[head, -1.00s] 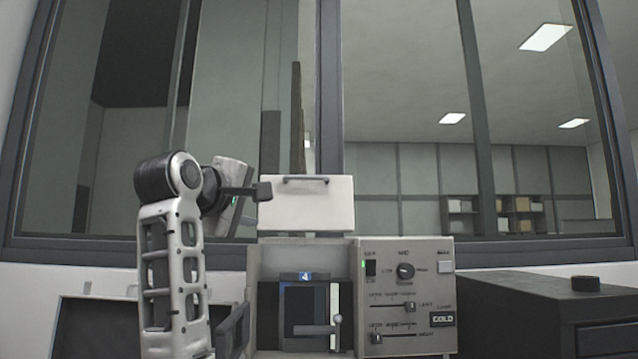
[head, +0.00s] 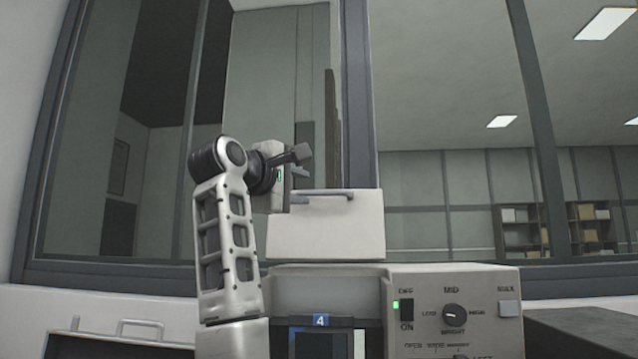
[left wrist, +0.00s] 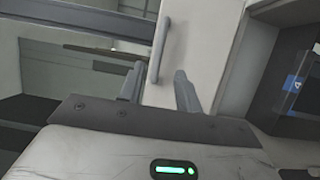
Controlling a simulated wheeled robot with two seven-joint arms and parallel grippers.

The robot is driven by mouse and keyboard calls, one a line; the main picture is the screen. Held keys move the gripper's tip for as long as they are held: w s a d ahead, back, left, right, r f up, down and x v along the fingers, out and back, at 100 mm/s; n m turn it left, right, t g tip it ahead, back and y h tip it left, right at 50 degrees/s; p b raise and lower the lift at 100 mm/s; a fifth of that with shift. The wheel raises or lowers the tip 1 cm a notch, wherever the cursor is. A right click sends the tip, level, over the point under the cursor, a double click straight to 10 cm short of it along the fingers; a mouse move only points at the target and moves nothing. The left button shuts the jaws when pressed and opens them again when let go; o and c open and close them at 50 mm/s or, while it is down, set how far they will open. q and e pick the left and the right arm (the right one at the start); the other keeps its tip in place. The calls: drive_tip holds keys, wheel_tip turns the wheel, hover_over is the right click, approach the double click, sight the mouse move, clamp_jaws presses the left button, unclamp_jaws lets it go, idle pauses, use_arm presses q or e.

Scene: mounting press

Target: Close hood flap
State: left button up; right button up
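The hood flap (head: 325,235) is a white panel standing raised above the press (head: 455,310), with a grey bar handle (head: 325,194) along its upper edge. The flap (left wrist: 205,45) and handle (left wrist: 160,50) also show in the left wrist view. My left gripper (head: 303,176) is at the flap's upper left, beside the handle's left end. In the left wrist view its two fingers (left wrist: 160,88) are apart, with the handle's near end around the gap between them. I cannot tell whether they touch it. My right gripper is in neither view.
The press front has a switch with a green light, a knob (head: 453,315) and a blue label marked 4 (head: 320,320). A dark cabinet (head: 585,330) stands at right, and an open dark case (head: 120,345) at lower left. Windows lie behind the flap.

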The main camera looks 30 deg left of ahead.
sight(323, 193)
use_arm(q)
drive_tip(key=w+p, duration=0.1)
drive_tip(key=w, duration=0.2)
drive_tip(key=w+p, duration=0.1)
drive_tip(key=w, duration=0.3)
drive_tip(key=shift+w+a+p, duration=0.2)
drive_tip(key=shift+w+p, duration=0.1)
drive_tip(key=shift+p, duration=0.1)
clamp_jaws()
